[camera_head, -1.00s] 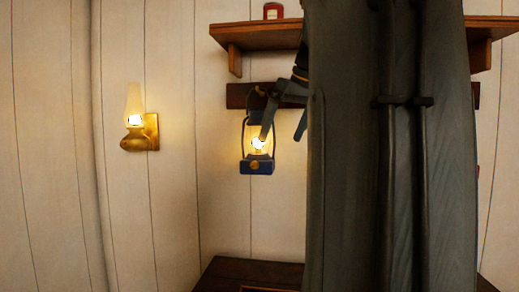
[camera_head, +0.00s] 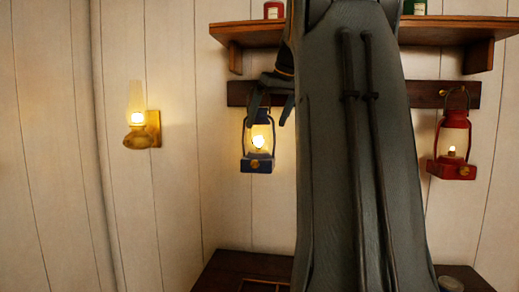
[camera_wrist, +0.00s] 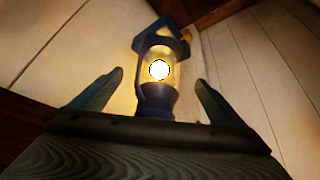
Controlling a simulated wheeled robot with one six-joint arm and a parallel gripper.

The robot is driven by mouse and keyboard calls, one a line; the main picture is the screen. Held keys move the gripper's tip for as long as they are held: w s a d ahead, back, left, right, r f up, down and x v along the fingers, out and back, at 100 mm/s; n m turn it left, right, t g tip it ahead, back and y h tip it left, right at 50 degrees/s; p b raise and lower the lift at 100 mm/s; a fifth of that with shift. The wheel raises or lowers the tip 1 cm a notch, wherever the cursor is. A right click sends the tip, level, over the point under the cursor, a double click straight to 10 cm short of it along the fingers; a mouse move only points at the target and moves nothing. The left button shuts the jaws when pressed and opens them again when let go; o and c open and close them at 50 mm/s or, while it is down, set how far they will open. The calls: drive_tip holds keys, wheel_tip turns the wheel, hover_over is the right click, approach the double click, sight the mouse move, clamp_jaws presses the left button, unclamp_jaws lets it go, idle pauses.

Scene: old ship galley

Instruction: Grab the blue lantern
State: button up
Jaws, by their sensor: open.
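The blue lantern (camera_head: 257,163) hangs lit from the dark wooden rail on the wall, left of my arm in the head view. My gripper (camera_head: 271,108) is at the lantern's upper part, with its fingers pointing down. In the wrist view the lantern (camera_wrist: 157,98) stands between and beyond the two spread fingers of my gripper (camera_wrist: 160,85). The fingers are open, with a gap on each side of the lantern. The lantern's hook is hidden behind my gripper in the head view.
A red lantern (camera_head: 452,150) hangs from the same rail (camera_head: 420,94) at the right. A shelf (camera_head: 245,35) with a red jar (camera_head: 274,10) is above. A lit brass wall lamp (camera_head: 140,135) is at the left. A dark wooden surface (camera_head: 235,272) lies below.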

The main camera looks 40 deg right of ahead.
sight(264, 123)
drive_tip(key=shift+w+p+x, duration=0.15)
drive_tip(key=shift+p+x, duration=0.15)
drive_tip(key=shift+x, duration=1.05)
drive_tip(key=shift+w+p+x, duration=0.15)
drive_tip(key=shift+p+x, duration=0.15)
drive_tip(key=shift+x, duration=1.1)
drive_tip(key=shift+r, duration=0.2)
drive_tip(key=c, duration=2.1)
drive_tip(key=shift+r, duration=0.1)
drive_tip(key=shift+c, duration=0.3)
drive_tip(key=shift+r, duration=0.1)
